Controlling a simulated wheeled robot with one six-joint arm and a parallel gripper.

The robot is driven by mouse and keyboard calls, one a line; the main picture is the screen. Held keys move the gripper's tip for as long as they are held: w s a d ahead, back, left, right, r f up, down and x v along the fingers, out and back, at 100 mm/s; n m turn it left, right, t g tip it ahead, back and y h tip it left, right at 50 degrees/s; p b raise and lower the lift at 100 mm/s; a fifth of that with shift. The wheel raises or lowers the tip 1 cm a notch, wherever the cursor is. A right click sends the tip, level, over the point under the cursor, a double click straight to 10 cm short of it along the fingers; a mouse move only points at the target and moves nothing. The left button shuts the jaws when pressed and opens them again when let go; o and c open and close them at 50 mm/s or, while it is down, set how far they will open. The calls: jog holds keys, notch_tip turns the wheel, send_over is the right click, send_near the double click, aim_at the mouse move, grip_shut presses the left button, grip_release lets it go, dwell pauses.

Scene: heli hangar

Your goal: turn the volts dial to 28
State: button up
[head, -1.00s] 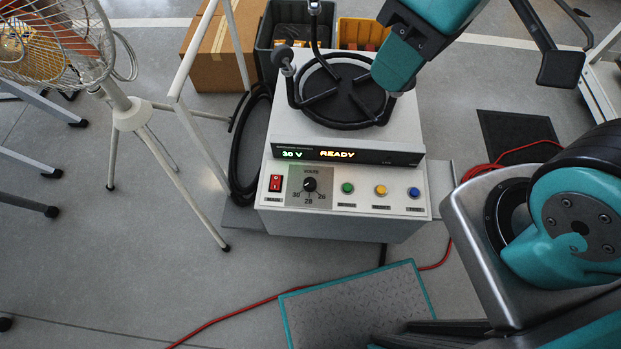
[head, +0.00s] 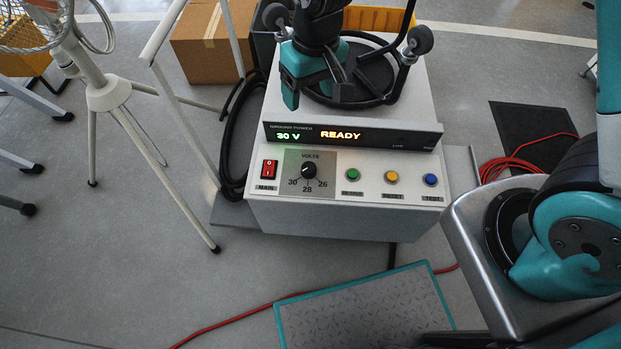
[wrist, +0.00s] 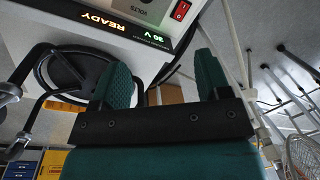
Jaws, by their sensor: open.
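The volts dial (head: 309,170) is a black knob on a grey plate on the front panel of a white power unit (head: 280,215). The marks 30, 28 and 26 run below it from left to right. The display (head: 350,135) reads "30 V" and "READY". My gripper (head: 317,98) is above the unit's top, behind the display and apart from the dial. In the wrist view my gripper (wrist: 160,80) has its two teal fingers spread with nothing between them.
A red main switch (head: 268,170) is left of the dial. Green (head: 352,174), yellow (head: 391,178) and blue (head: 430,180) buttons are to its right. A white stand frame (head: 185,130) is close on the left.

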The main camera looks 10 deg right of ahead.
jog(key=h+b, duration=0.1)
jog(key=b, duration=0.2)
send_near(309, 167)
notch_tip(309, 167, down, 9)
jog(key=b, duration=0.2)
jog(key=shift+a+f+b, duration=0.15)
jog(key=shift+f+b, duration=0.05)
jog(key=shift+b, duration=0.2)
jog(key=shift+c, duration=0.5)
jog(key=c, duration=0.8)
jog(key=n+p, duration=0.1)
jog(key=n, duration=0.3)
jog(key=shift+r+n+p, duration=0.1)
jog(key=shift+n+p, duration=0.8)
jog(key=shift+n, duration=1.7)
